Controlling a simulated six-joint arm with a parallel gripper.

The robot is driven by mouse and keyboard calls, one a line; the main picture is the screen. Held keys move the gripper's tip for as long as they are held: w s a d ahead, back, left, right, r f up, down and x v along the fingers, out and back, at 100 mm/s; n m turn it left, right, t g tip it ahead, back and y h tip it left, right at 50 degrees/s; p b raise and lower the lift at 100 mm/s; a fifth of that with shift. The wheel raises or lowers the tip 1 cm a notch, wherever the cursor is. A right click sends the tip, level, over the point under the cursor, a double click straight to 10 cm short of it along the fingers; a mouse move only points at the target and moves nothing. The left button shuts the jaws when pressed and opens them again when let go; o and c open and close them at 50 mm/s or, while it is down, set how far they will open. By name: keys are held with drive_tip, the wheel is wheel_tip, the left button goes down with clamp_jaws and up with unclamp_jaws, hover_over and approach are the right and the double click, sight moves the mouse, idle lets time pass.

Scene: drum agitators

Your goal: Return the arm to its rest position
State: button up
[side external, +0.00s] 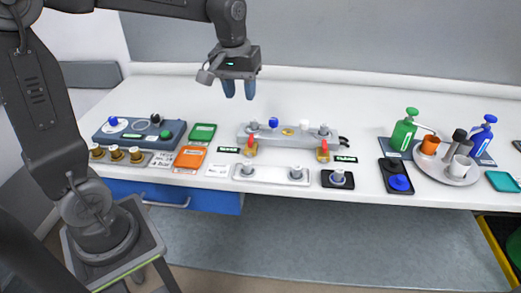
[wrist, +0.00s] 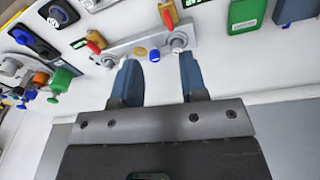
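My gripper (side external: 239,88) hangs in the air above the back of the white table, pointing down. Its two blue fingers are apart with nothing between them. In the wrist view my gripper (wrist: 157,72) also shows spread fingers and an empty gap. The fixture (wrist: 128,46) lies beyond the fingertips in the wrist view.
A blue-grey device (side external: 138,133) and green and orange boxes stand at left. A white plate (side external: 270,174) with knobs lies in front. At right are a green pump bottle (side external: 404,130), a blue pump bottle (side external: 483,135) and a round tray (side external: 432,172) with cups. Air around my gripper is clear.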

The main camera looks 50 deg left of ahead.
drive_tip(key=s+d+m+t, duration=0.2)
drive_tip(key=s+d+m, duration=0.1)
drive_tip(key=s, duration=0.5)
drive_tip(key=s+d+m+t, duration=0.2)
drive_tip(key=s+d+m, duration=0.1)
drive_tip(key=s, duration=0.5)
drive_tip(key=shift+s+d+f+m, duration=0.2)
drive_tip(key=shift+d+f+m, duration=0.1)
drive_tip(key=shift+d+m, duration=0.1)
